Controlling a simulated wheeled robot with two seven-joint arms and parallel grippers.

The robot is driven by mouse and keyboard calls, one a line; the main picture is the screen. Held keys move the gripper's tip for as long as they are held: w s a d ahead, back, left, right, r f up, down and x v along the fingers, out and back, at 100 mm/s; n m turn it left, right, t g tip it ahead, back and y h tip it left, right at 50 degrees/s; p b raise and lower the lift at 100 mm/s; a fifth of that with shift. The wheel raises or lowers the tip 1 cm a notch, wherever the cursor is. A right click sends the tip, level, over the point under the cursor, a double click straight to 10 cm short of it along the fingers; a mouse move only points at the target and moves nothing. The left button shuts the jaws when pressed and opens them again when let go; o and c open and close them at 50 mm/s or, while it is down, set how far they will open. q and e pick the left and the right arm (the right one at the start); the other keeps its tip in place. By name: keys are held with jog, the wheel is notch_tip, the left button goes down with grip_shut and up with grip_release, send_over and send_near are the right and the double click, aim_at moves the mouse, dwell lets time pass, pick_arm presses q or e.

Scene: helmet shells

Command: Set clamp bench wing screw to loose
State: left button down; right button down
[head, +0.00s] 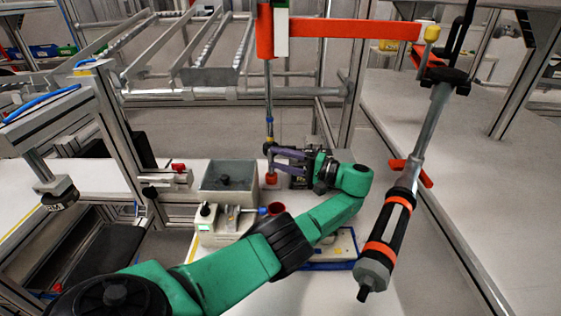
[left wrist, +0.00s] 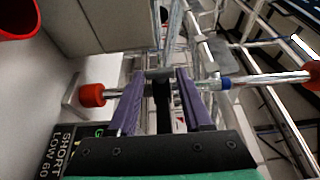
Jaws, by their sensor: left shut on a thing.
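An orange clamp arm (head: 350,28) spans the top of the head view. A slim upright metal rod (head: 268,95) hangs from its left end, with blue and yellow rings and a red tip (head: 272,180) low down. In the left wrist view the rod lies across the picture, red tip (left wrist: 90,95) at left. A black piece on the rod, seemingly the wing screw (left wrist: 160,75), has a stem between my purple fingers. My left gripper (head: 274,158) is shut on it; the fingers also show in the left wrist view (left wrist: 162,108). My right gripper is not in view.
A metal rack (head: 220,75) stands behind. The right white worktop (head: 450,150) is largely clear.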

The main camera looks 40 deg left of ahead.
pick_arm(q)
jog(key=shift+c, duration=1.6)
grip_release()
